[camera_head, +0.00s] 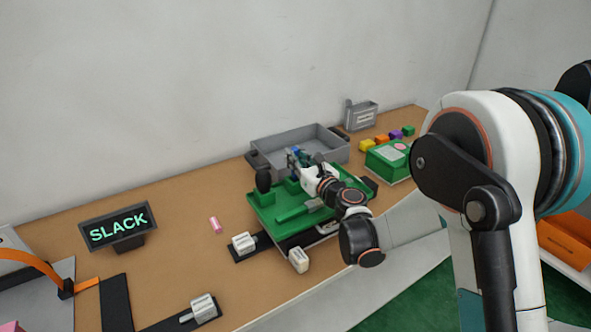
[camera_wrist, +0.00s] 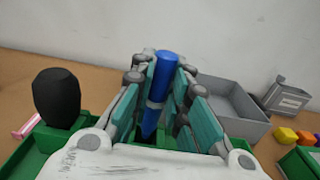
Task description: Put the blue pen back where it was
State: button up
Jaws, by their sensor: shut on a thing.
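The blue pen (camera_wrist: 160,85) stands roughly upright between the teal-padded fingers of my gripper (camera_wrist: 158,100), which is shut on it. In the head view only a small blue part of the pen (camera_head: 297,150) shows at my gripper (camera_head: 294,160). My gripper is over the back part of a green fixture (camera_head: 268,212), in front of a grey bin. The pen's lower end is hidden by the gripper in the wrist view, so I cannot tell whether it touches the fixture.
A black rounded knob (camera_wrist: 56,98) rises left of my gripper. The grey bin (camera_wrist: 232,98) is behind right. A green box (camera_head: 376,166) and several coloured cubes are further right.

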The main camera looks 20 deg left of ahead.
jog(key=shift+f+b, duration=0.45)
jog(key=shift+f, duration=1.1)
jog(key=shift+f, duration=0.1)
jog(key=shift+f, duration=0.15)
jog(key=o, duration=0.8)
jog(key=shift+r, duration=0.25)
jog(key=shift+s+d, duration=0.15)
jog(key=shift+d, duration=0.1)
jog(key=p+v, duration=0.2)
jog(key=v, duration=0.9)
jog(key=shift+s+d, duration=0.1)
jog(key=shift+s, duration=0.1)
